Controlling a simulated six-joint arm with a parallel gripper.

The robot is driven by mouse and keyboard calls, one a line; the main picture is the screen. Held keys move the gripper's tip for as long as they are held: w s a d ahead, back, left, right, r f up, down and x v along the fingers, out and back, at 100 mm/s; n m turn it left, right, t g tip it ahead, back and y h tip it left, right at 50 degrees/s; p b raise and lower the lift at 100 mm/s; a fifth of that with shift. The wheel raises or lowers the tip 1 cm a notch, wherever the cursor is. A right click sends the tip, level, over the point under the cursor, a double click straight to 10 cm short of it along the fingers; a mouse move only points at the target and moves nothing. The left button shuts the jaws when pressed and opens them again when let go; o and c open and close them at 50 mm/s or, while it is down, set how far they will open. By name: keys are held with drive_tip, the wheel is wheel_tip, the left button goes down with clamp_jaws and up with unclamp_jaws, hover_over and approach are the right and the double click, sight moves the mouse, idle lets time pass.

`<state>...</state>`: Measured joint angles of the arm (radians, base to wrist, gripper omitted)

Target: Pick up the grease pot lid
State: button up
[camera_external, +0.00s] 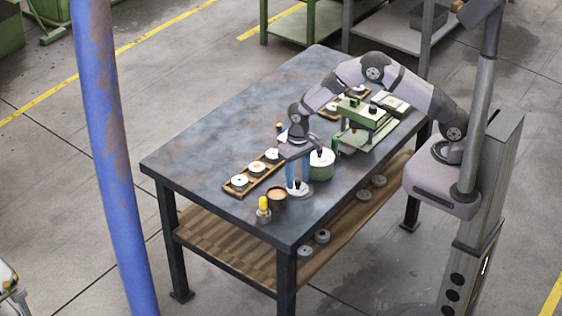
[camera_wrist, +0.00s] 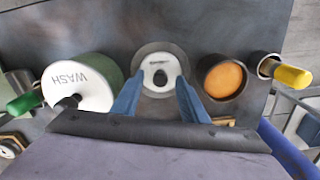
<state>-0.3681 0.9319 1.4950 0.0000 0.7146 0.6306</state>
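The grease pot lid (camera_external: 300,190) looks like a grey disc with a white label and a dark knob, lying on the table. In the wrist view, the lid (camera_wrist: 158,52) sits at the upper middle, ahead of my fingers. The open grease pot (camera_external: 277,196) stands just left of it with orange-brown contents; in the wrist view the pot (camera_wrist: 221,77) is to its right. My gripper (camera_external: 297,178) points down over the lid. Its blue fingers (camera_wrist: 160,80) are apart, one on each side of the knob, with nothing held. Whether the fingertips touch the lid cannot be told.
A green wash pot (camera_external: 321,165) with a white lid stands close behind the lid. A yellow-handled tool (camera_external: 263,205) stands in a small cup near the front edge. A wooden tray (camera_external: 256,178) with white-topped discs lies left. A green machine (camera_external: 367,122) stands farther back.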

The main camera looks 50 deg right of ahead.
drive_tip(key=shift+f, duration=0.1)
drive_tip(key=shift+c, duration=0.2)
clamp_jaws()
